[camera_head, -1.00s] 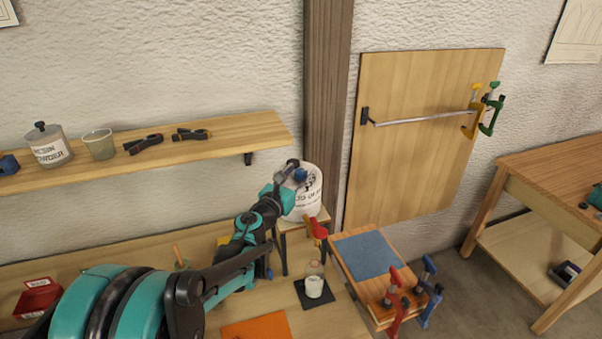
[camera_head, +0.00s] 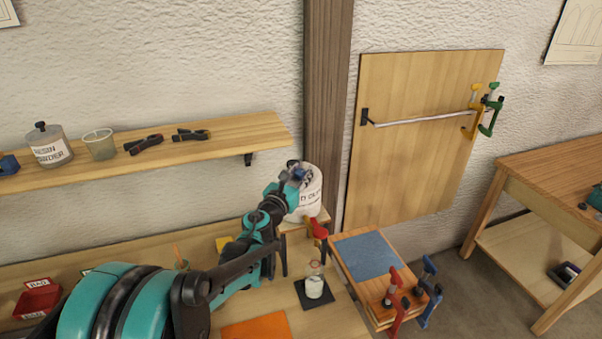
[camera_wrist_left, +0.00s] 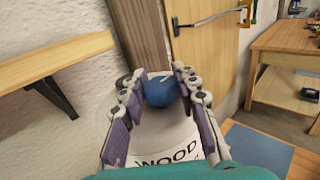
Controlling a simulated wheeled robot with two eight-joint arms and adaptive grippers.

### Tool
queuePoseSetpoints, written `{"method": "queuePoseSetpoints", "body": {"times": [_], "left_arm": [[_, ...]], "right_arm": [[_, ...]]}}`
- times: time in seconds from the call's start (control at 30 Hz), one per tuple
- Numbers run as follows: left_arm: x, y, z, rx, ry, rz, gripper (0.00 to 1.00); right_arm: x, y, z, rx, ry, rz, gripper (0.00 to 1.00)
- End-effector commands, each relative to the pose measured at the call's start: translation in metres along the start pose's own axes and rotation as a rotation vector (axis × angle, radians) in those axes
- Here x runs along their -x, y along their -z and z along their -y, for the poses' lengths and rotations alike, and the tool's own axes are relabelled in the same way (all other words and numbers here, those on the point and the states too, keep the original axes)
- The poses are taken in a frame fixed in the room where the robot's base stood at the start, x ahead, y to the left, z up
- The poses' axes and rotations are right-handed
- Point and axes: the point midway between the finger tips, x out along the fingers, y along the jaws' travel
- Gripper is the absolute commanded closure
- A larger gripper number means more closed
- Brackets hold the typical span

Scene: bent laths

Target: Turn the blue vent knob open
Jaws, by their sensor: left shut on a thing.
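The blue vent knob (camera_wrist_left: 160,92) sits on top of a white tub (camera_head: 311,197) whose label reads in part "WOOD" in the left wrist view (camera_wrist_left: 158,135). My left gripper (camera_wrist_left: 158,80) is over the tub, with one finger on each side of the knob, shut on it. In the head view the left gripper (camera_head: 296,172) comes down at the tub's top and covers much of the knob. The tub stands upright. My right gripper is in neither view.
A wooden shelf (camera_head: 220,138) with a powder jar (camera_head: 48,146), a cup (camera_head: 99,144) and black clamps is at the left. A wooden post (camera_head: 328,100) rises behind the tub. A small glass jar (camera_head: 314,287) stands in front, and a red-handled tool (camera_head: 319,229) is close by.

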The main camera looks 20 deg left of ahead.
Motion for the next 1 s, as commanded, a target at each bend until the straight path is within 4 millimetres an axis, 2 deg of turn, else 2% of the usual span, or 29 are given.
{"method": "queuePoseSetpoints", "body": {"times": [0.27, 1.0], "left_arm": [[-0.0004, 0.0004, 0.0032, 0.001, -0.175, 0.000, 0.99], [-0.0022, 0.0006, 0.0030, 0.001, -0.875, 0.000, 0.99]], "right_arm": [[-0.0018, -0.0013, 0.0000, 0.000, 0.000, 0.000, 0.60], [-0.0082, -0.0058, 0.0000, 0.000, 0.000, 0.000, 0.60]]}}
